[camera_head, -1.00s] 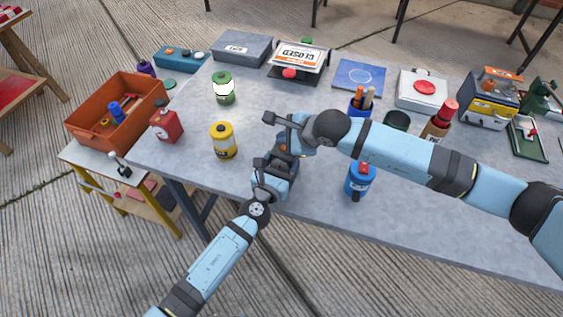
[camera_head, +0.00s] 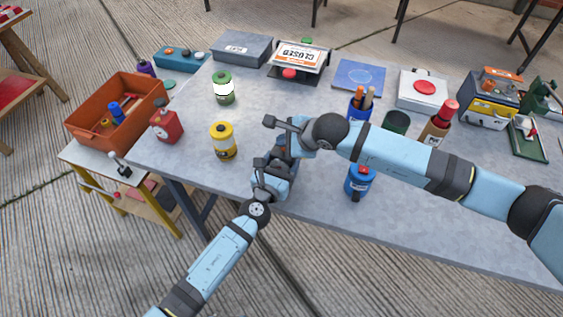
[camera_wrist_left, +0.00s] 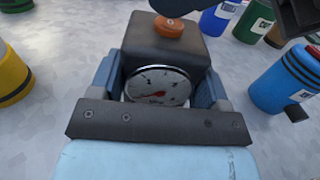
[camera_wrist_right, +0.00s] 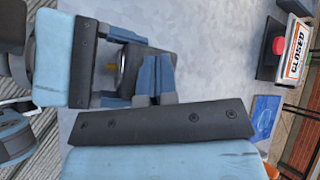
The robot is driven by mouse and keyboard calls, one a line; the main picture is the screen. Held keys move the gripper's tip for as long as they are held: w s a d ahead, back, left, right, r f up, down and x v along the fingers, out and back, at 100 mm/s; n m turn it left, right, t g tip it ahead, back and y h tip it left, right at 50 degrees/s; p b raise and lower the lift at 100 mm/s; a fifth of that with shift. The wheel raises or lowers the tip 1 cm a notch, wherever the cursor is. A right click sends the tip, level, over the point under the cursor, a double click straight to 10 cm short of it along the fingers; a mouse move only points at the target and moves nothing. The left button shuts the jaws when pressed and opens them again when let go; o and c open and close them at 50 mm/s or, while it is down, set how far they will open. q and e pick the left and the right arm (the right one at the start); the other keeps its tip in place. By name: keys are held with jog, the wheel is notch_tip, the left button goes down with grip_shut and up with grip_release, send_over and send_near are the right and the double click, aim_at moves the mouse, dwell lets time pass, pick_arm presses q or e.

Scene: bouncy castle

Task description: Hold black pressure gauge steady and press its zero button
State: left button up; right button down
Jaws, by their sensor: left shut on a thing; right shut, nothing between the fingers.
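The black pressure gauge (camera_wrist_left: 165,50) shows in the left wrist view, with a white round dial (camera_wrist_left: 158,86), a red needle and an orange button (camera_wrist_left: 168,26) on top. My left gripper (camera_wrist_left: 156,80) is shut on it, one finger on each side. In the head view the gauge is mostly hidden behind my grippers. My right gripper (camera_wrist_right: 155,65) is shut and empty, close above the gauge. A dark part of my right arm or gripper shows just above the button in the left wrist view; I cannot tell whether they touch.
A yellow canister (camera_head: 222,142) stands left of my grippers and a blue canister (camera_head: 360,182) stands to the right. A red bottle (camera_head: 167,124) and a green canister (camera_head: 223,88) are farther left. The grey table (camera_head: 310,95) is bare behind my grippers.

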jog(key=shift+r, duration=0.5)
jog(key=shift+r, duration=0.1)
jog(key=shift+r, duration=2.9)
pick_arm(q)
jog(key=o, duration=1.2)
jog(key=shift+o, duration=0.2)
jog(key=shift+s, duration=0.15)
